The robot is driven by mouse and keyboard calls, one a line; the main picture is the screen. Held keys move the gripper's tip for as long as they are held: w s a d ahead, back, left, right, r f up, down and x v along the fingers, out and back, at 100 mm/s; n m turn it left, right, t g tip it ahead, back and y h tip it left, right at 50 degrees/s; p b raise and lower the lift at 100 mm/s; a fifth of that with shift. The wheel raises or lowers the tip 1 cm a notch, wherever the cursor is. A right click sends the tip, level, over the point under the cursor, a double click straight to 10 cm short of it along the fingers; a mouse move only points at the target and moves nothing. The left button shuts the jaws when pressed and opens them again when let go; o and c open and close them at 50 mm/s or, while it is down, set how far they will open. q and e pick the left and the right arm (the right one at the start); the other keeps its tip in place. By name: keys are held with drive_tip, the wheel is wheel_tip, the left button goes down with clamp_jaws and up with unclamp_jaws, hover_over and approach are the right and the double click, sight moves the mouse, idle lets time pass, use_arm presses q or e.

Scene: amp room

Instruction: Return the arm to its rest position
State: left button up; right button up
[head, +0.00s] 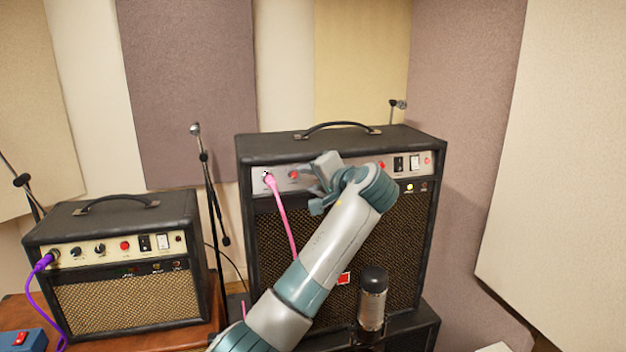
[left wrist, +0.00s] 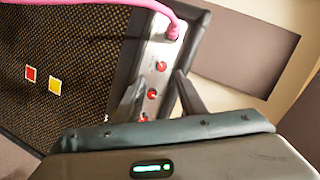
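My left arm reaches up from the bottom of the head view, in front of the large amplifier (head: 340,148). My left gripper (head: 308,182) is in front of that amp's control panel, just right of the pink cable (head: 281,215). In the left wrist view its two dark fingers (left wrist: 160,85) are spread apart with nothing between them, and red knobs (left wrist: 161,66) show beyond. The pink cable's plug (left wrist: 173,31) sits in the panel's jack, apart from the fingers. My right gripper is in neither view.
A smaller amplifier (head: 125,295) with a purple cable (head: 47,290) stands at left. A microphone (head: 372,300) stands upright in front of the large amp, close right of my arm. A microphone stand (head: 208,185) rises between the amps. A blue pedal (head: 22,341) lies at lower left.

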use_arm(q)
drive_tip(key=shift+f, duration=0.1)
